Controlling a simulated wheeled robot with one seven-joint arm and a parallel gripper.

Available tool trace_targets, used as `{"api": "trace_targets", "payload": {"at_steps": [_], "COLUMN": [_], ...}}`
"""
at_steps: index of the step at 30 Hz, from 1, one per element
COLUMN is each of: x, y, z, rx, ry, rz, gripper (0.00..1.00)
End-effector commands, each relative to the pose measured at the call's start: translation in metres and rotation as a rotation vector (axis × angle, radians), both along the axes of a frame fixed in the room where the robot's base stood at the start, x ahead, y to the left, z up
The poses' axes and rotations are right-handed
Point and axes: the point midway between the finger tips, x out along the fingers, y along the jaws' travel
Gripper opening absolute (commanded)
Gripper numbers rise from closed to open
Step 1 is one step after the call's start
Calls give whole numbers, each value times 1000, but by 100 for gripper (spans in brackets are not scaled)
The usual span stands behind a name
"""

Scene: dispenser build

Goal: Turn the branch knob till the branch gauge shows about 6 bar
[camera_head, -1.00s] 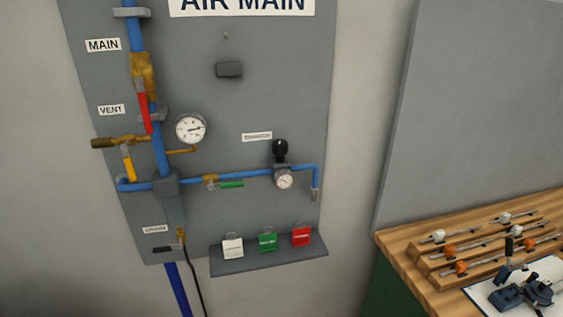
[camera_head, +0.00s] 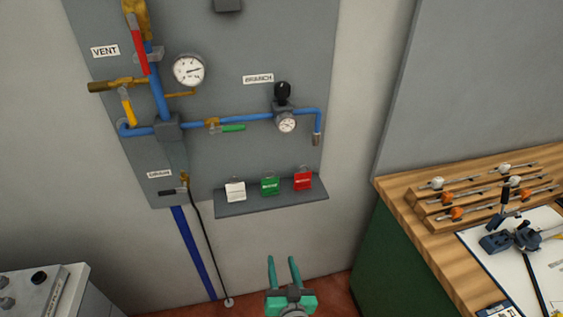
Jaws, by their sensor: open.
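The black branch knob (camera_head: 282,89) sits on top of the regulator on the blue branch pipe (camera_head: 247,118), right of the middle of the grey panel. The small round branch gauge (camera_head: 287,123) hangs just below the knob; its reading is too small to tell. The BRANCH label (camera_head: 258,79) is left of the knob. My gripper (camera_head: 284,262) is at the bottom of the view, well below the panel, with its two green fingers apart and nothing between them. It is not touching the knob.
A shelf (camera_head: 270,205) with white, green and red tags juts out below the branch pipe, between my gripper and the knob in the picture. A green-handled valve (camera_head: 229,128) is left of the regulator. A wooden bench (camera_head: 420,240) stands at the right, a grey cabinet (camera_head: 45,290) at lower left.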

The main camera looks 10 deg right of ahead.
Motion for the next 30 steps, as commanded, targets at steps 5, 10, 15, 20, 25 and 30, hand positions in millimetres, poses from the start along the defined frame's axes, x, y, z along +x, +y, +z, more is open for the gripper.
{"api": "trace_targets", "payload": {"at_steps": [5, 10, 15, 20, 25, 30], "x": [55, 98, 132, 155, 169, 172], "y": [-22, -39, -58, -75, -85, -91], "z": [44, 94, 152, 215, 283, 343], "rx": [17, 21, 10, -17, -61, -112], "ry": [-38, -73, -110, -148, -188, -218], "rz": [42, 100, 165, 234, 319, 394], "gripper": [40, 40, 40, 40, 40, 40]}}
